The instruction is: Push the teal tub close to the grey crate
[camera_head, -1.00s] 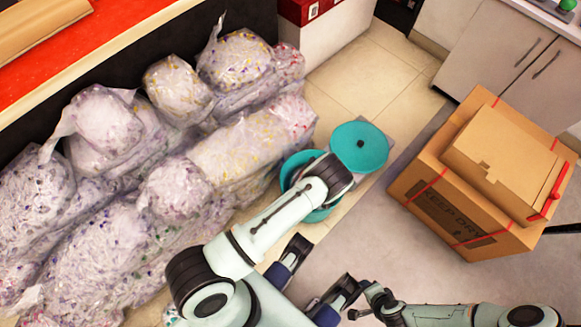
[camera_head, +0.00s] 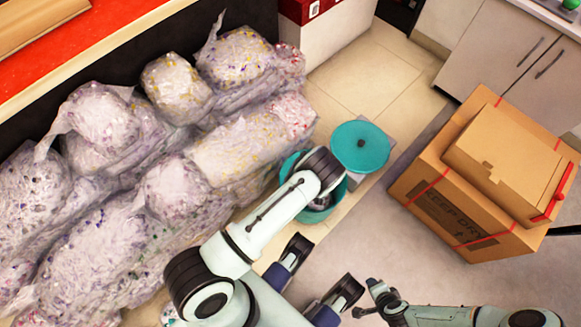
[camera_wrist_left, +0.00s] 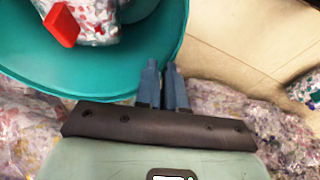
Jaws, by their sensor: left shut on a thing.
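The teal tub (camera_head: 341,192) is on the floor in the head view, partly hidden under my left arm. Pale stuff shows inside it. A round teal lid (camera_head: 360,147) with a dark knob lies on a grey thing, seemingly the grey crate (camera_head: 391,147), just up and right of the tub. The tub also fills the upper left of the left wrist view (camera_wrist_left: 125,65), with a red piece and a bag inside. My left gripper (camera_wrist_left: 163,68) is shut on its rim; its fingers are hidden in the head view. My right gripper (camera_head: 370,298) is low in the head view; its jaw opening is unclear.
Several clear bags of shredded stuff (camera_head: 110,190) are piled left of the tub. A cardboard box (camera_head: 450,205) with red straps stands to the right. Tiled floor (camera_head: 375,75) is clear beyond the lid, before the cabinets (camera_head: 500,50).

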